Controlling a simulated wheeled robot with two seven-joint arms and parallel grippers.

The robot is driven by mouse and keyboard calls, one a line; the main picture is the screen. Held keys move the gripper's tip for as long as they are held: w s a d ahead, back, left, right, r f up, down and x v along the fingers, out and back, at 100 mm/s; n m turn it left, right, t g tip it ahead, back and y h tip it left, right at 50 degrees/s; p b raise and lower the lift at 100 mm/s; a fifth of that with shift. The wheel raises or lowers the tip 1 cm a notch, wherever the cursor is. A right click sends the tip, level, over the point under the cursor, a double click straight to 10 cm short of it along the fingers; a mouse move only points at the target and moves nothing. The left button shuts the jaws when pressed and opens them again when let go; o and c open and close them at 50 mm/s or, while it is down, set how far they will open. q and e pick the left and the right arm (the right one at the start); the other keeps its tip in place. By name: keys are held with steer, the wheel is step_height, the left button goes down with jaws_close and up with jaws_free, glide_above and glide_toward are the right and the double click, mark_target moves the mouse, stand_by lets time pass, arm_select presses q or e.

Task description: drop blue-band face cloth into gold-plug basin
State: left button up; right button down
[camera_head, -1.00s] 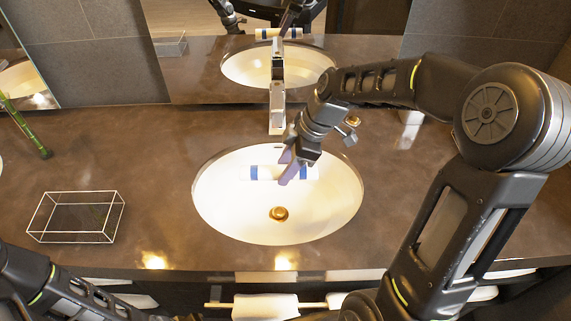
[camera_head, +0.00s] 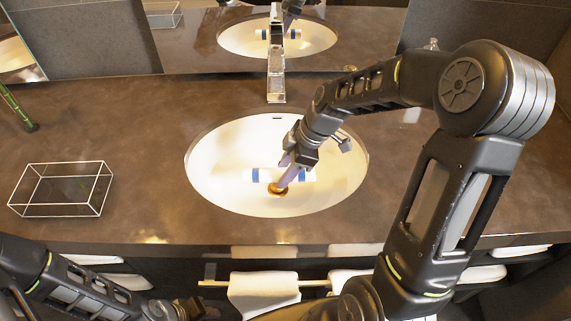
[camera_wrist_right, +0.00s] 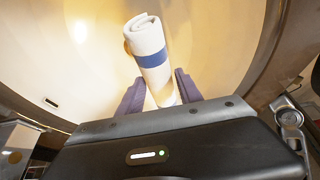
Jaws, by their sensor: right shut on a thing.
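The rolled white face cloth (camera_head: 263,175) with blue bands is in my right gripper (camera_head: 284,182), over the inside of the white oval basin (camera_head: 215,165). In the right wrist view, the cloth (camera_wrist_right: 146,36) shows one blue band, and the purple fingers of the right gripper (camera_wrist_right: 158,92) are shut on it from both sides. The gold plug (camera_head: 271,190) is partly hidden behind the fingertips. I cannot tell whether the cloth touches the basin. My left gripper (camera_head: 187,309) is low at the bottom left, empty as far as I see; its jaws are unclear.
A chrome faucet (camera_head: 276,80) stands behind the basin, before the mirror. A clear wire-edged tray (camera_head: 62,190) sits at the left of the brown counter (camera_head: 140,130). A green stick-like object (camera_head: 18,108) is at the far left. White towels (camera_head: 262,290) hang below the front edge.

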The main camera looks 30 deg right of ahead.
steer(key=shift+f, duration=0.6)
steer(key=c, duration=0.7)
jaws_free()
steer(key=shift+r, duration=0.1)
steer(key=b+v, duration=0.1)
steer(key=v, duration=0.6)
steer(key=shift+s+d+r, duration=0.1)
steer(key=shift+d+r, duration=0.05)
steer(key=shift+r, duration=0.2)
steer(key=shift+f, duration=0.1)
stand_by(0.4)
